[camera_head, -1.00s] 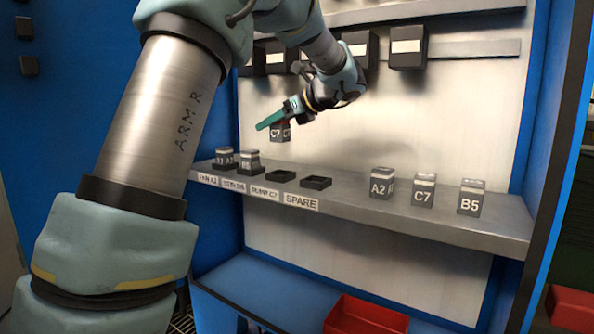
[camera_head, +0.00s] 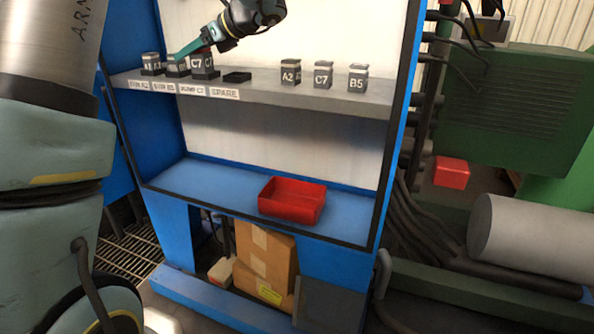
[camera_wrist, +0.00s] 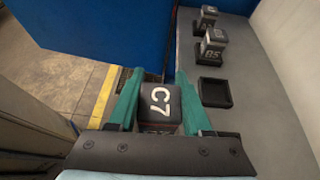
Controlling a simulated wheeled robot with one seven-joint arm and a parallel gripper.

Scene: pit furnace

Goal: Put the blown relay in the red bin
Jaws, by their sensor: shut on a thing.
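A dark relay marked C7 (camera_head: 197,63), with a reddish top band, is held in my gripper (camera_head: 186,50). In the wrist view the relay (camera_wrist: 158,103) sits between the two teal fingers (camera_wrist: 158,100), which are shut on it. In the head view it overlaps the third socket from the left; the wrist view shows it off to the left of the empty socket (camera_wrist: 215,92), with floor behind it. The red bin (camera_head: 290,210) stands on the lower blue ledge and looks empty.
Relays A2 (camera_head: 290,72), C7 (camera_head: 323,75) and B5 (camera_head: 357,78) stand on the shelf's right (camera_head: 260,93). Two relays sit in sockets at left. The SPARE socket (camera_head: 237,77) is empty. The blue ledge has free room.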

